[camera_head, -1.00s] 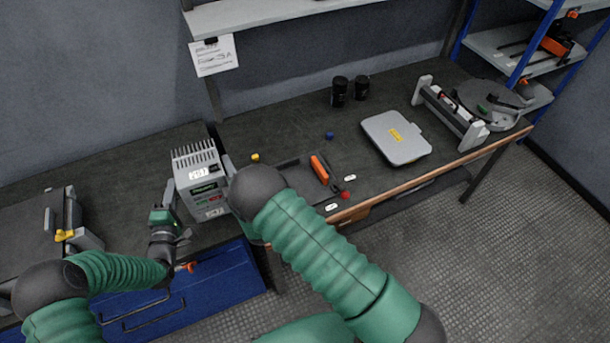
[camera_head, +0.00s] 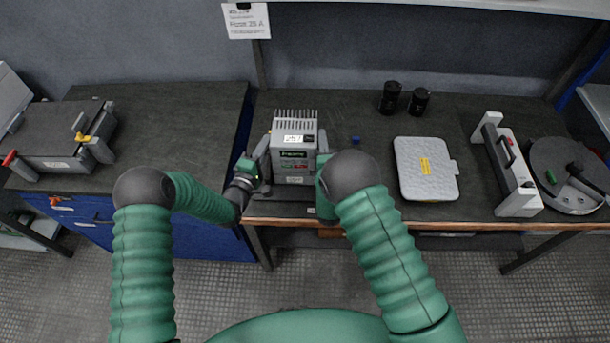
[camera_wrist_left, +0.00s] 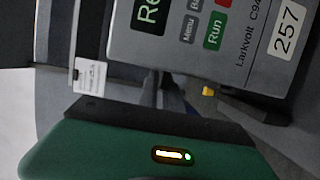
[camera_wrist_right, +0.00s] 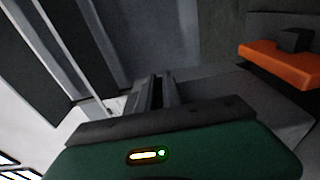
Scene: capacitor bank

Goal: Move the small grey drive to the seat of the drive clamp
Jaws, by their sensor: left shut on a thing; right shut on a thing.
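The small grey drive (camera_head: 295,152) is upright between my two grippers, with fins on top, a display and white labels. Its buttons and a 257 label (camera_wrist_left: 287,28) show in the left wrist view. My left gripper (camera_head: 263,160) is shut on its left side. My right gripper (camera_head: 322,150) is shut at its right side, partly hidden behind my right arm. A grey fixture (camera_head: 50,140) with a yellow lever (camera_head: 83,137) and a red handle (camera_head: 10,158) stands on the left bench; it looks like the drive clamp. Whether the drive touches the bench I cannot tell.
A silver case (camera_head: 408,190), two black cylinders (camera_head: 390,98), a frame with pale ends (camera_head: 512,165) and a round grey device (camera_head: 565,180) are on the right bench. An orange thing (camera_wrist_right: 275,55) shows in the right wrist view. The left bench (camera_head: 180,130) has clear room.

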